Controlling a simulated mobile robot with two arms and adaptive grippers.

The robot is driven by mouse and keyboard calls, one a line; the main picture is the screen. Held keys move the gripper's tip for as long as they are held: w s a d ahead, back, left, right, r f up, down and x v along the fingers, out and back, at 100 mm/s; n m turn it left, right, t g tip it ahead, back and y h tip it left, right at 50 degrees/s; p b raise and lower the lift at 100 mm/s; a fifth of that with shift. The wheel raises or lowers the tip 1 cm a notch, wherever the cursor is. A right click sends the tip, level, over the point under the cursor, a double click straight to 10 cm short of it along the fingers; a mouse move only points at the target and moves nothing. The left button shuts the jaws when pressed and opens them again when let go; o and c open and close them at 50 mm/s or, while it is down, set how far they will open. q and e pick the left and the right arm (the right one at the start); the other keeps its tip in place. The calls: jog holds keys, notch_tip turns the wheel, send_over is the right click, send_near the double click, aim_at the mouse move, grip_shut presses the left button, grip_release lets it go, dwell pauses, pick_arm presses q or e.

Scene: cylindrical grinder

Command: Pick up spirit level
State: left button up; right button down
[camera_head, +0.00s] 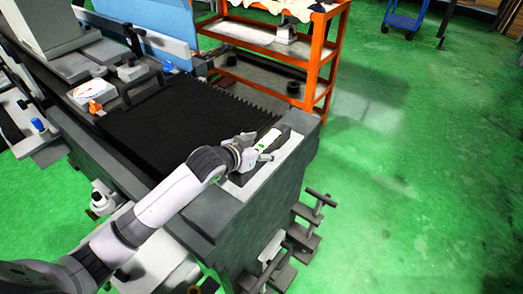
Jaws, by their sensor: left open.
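My left arm reaches in from the lower left, and its left gripper (274,145) is over the right end of the grinder. Its jaws are open. A small pale piece with a green spot (264,147) shows right at the gripper. It may be the spirit level, but it is too small and partly covered for me to be sure. I cannot tell whether the fingers touch it. My right gripper is not in view.
The grinder's bed has a black bellows cover (170,130) and a pale end plate (285,158). An orange shelf rack (315,62) stands behind it. A dark bracket with handles (310,222) sticks out at the lower right. Green floor (420,200) lies open at right.

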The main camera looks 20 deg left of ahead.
pick_arm(q)
jog(key=shift+c, duration=0.4)
grip_shut()
dwell(0.4)
jog(key=shift+r, duration=0.2)
